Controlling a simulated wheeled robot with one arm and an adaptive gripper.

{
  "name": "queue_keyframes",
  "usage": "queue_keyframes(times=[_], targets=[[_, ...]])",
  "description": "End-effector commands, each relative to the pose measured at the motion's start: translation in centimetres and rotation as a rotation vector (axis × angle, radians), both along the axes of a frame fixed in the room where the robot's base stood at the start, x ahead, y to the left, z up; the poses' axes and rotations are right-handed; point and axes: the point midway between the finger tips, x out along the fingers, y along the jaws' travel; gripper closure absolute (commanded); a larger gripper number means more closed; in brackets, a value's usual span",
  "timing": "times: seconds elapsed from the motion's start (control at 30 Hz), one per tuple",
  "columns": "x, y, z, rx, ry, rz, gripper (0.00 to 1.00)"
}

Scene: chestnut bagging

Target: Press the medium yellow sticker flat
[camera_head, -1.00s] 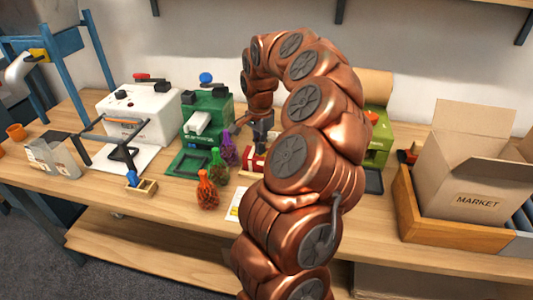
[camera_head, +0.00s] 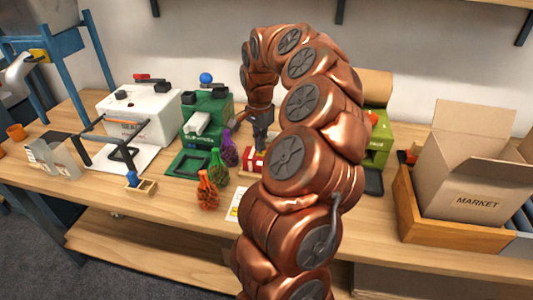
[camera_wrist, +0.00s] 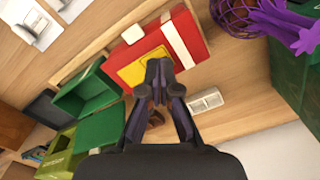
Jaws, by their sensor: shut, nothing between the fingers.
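The yellow sticker (camera_wrist: 143,68) is on the face of a red box (camera_wrist: 125,52) with a white band, seen in the wrist view. The sticker shows a darker outline inside its edge. My gripper (camera_wrist: 160,66) is shut and empty, its two fingertips together over the sticker's right part, hiding some of it. I cannot tell if the tips touch it. In the head view my gripper (camera_head: 262,148) points down at the red box (camera_head: 250,160), which is partly hidden by my arm.
Purple, green and orange net bags (camera_head: 208,192) stand left of the red box. A green machine (camera_head: 208,112) and a white machine (camera_head: 148,108) are behind them. A MARKET carton (camera_head: 470,185) sits in a wooden tray at right. The table's front left is partly clear.

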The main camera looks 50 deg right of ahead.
Motion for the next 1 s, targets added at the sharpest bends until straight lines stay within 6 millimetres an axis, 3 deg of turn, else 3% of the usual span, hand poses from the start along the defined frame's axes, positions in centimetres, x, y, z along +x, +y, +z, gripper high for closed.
queue_keyframes(times=[1.0], targets=[[0.1,0.0,5.3,-0.002,-0.004,0.001,1.00]])
